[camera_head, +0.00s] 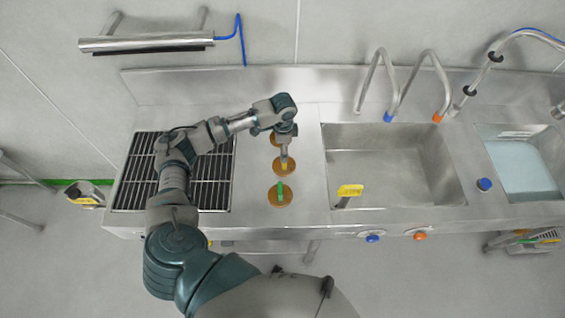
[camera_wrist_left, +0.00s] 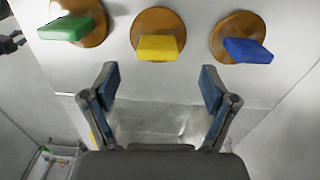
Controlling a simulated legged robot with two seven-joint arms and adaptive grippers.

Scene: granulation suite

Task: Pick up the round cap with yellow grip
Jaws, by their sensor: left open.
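The round cap with yellow grip (camera_head: 291,167) is a brown disc on the steel counter, in the middle of a row of caps, partly hidden by my left gripper in the head view. In the left wrist view its yellow grip (camera_wrist_left: 159,47) stands at the upper middle, ahead of the fingertips. My left gripper (camera_head: 284,157) is above this cap. My right gripper is not in view.
A green-grip cap (camera_head: 280,194) is on the near side and a blue-grip cap (camera_wrist_left: 240,45) on the other side. A black grate (camera_head: 217,180) lies left, a sink basin (camera_head: 375,165) right.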

